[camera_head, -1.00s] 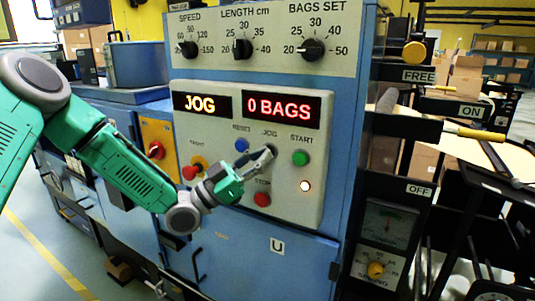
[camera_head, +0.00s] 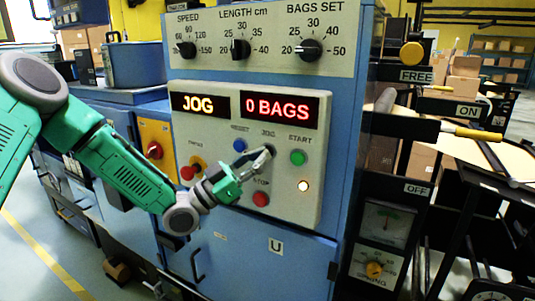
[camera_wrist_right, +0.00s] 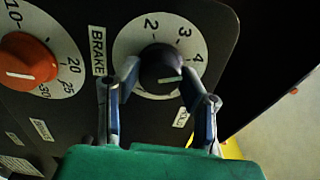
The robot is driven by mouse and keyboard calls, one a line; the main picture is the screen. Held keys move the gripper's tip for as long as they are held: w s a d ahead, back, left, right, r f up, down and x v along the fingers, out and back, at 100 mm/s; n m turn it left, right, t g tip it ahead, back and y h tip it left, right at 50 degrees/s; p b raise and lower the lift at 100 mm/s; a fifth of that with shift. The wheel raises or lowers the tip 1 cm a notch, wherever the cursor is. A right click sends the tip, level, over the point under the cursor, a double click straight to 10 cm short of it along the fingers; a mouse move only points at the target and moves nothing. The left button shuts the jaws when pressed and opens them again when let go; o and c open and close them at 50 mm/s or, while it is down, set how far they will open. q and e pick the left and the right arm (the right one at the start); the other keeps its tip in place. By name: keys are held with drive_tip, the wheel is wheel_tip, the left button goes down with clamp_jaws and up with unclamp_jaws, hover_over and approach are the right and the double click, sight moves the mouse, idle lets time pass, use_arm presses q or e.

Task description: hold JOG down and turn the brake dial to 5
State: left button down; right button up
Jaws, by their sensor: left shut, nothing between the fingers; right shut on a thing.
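My left gripper (camera_head: 267,152) is shut and empty, its fingertips at the JOG button in the head view. The fingers hide the button, so its depth of press cannot be seen. The left display (camera_head: 201,105) reads JOG in yellow. In the right wrist view, the black brake dial (camera_wrist_right: 160,66) sits on a white scale with 2, 3 and 4 visible. My right gripper (camera_wrist_right: 160,76) is shut on the dial, one finger at each side. A white mark shows on the knob, but which number it points to is unclear. The 5 is hidden.
A red knob (camera_wrist_right: 28,62) with its own scale is left of the brake dial. On the control panel, green START (camera_head: 298,158), blue RESET (camera_head: 240,145) and a red stop button (camera_head: 261,199) surround JOG. The right display (camera_head: 280,107) reads 0 BAGS.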

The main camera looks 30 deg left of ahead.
drive_tip(key=m, duration=0.8)
drive_tip(key=shift+s+f, duration=0.15)
drive_tip(key=shift+f, duration=0.1)
drive_tip(key=o, duration=0.7)
drive_tip(key=shift+m, duration=0.3)
drive_tip(key=shift+c, duration=0.2)
drive_tip(key=shift+o, duration=0.7)
drive_tip(key=s, duration=0.7)
drive_tip(key=shift+r, duration=0.2)
use_arm(q)
drive_tip(key=shift+s, duration=0.85)
use_arm(e)
drive_tip(key=shift+r, duration=0.2)
drive_tip(key=shift+w, duration=0.1)
